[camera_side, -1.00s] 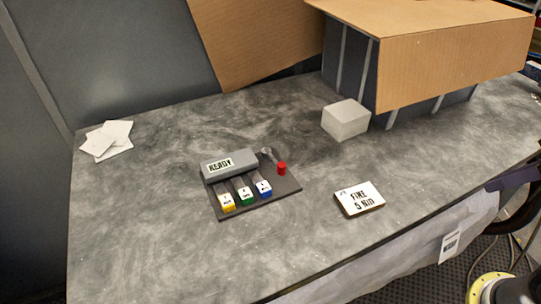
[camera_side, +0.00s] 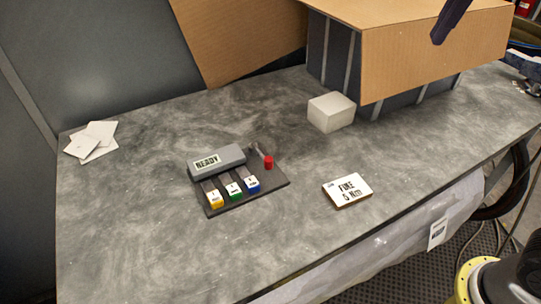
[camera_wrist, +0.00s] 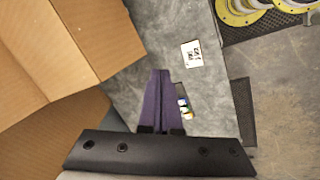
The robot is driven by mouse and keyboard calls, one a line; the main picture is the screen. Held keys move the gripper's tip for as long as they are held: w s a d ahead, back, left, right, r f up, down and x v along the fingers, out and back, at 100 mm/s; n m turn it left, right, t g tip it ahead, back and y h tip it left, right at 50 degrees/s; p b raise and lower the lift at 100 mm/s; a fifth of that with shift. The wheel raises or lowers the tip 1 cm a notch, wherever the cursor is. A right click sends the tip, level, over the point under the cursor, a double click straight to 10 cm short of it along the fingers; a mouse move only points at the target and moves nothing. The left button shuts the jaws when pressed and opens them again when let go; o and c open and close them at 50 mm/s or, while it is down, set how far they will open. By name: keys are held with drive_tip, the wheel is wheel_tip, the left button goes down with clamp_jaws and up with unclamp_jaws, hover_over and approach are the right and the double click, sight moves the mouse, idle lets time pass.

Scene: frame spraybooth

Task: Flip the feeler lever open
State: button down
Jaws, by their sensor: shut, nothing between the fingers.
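A dark device base (camera_side: 222,202) lies on the grey bench in the side view. My gripper (camera_side: 437,40) shows as dark purple fingers at the top right, high and well away from the device.
A white card (camera_side: 347,189) lies right of the device, also in the wrist view (camera_wrist: 192,54). A pale block (camera_side: 331,112) and a large cardboard-topped box (camera_side: 432,62) stand behind. White sheets (camera_side: 92,141) lie at left. The bench around the device is clear.

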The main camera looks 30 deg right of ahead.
drive_tip(key=w+a+f+n+g+h, duration=0.1)
drive_tip(key=w+a+f+n, duration=0.2)
drive_tip(key=w+a, duration=0.45)
drive_tip(key=w+a+f+n, duration=0.3)
drive_tip(key=w+a, duration=0.3)
drive_tip(key=a, duration=0.3)
drive_tip(key=a+f+n+g+h, duration=0.1)
drive_tip(key=a+f+n, duration=0.2)
drive_tip(key=a+f, duration=1.2)
drive_tip(key=shift+a+f+h, duration=0.3)
drive_tip(key=shift+a+f, duration=0.05)
drive_tip(key=shift+f, duration=0.4)
drive_tip(key=shift+d+f, duration=0.1)
drive_tip(key=shift+f, duration=0.05)
drive_tip(key=x, duration=0.9)
drive_tip(key=shift+s+d+f, duration=0.1)
drive_tip(key=shift+f, duration=0.1)
drive_tip(key=d, duration=0.1)
drive_tip(key=w+d, duration=0.1)
drive_tip(key=d, duration=0.1)
drive_tip(key=shift+f, duration=0.1)
drive_tip(key=shift+w+d, duration=0.1)
drive_tip(key=shift+d, duration=0.35)
